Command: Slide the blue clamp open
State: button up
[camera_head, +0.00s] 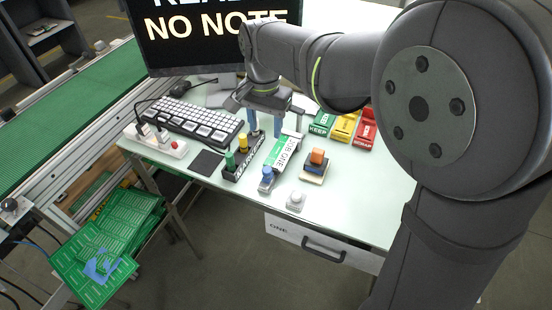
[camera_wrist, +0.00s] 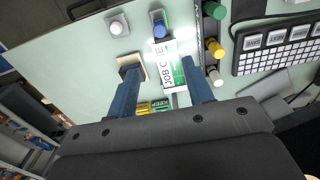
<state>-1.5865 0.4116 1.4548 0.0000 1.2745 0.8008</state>
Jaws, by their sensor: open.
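The blue clamp (camera_head: 266,180) sits at the near end of a green-and-white card marked JOB ONE (camera_head: 283,152). The clamp also shows in the wrist view (camera_wrist: 160,30), at the top, just beyond the card (camera_wrist: 174,70). My gripper (camera_head: 265,128) is open, with its two blue fingers pointing down near the card's far end. In the wrist view my gripper (camera_wrist: 160,72) has its fingers spread on either side of the card, with nothing between them that I can see held. The clamp is apart from the fingers.
A dark rack with green, yellow and grey knobs (camera_head: 241,160) stands left of the card. An orange-topped block (camera_head: 316,162) and a white button (camera_head: 296,201) are on the right. A keyboard (camera_head: 192,119) and coloured trays (camera_head: 342,126) lie farther back.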

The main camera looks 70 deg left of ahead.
aim_at(267, 170)
notch_tip(267, 170, down, 16)
jog(key=shift+r, duration=0.2)
jog(key=shift+d, duration=0.1)
grip_shut()
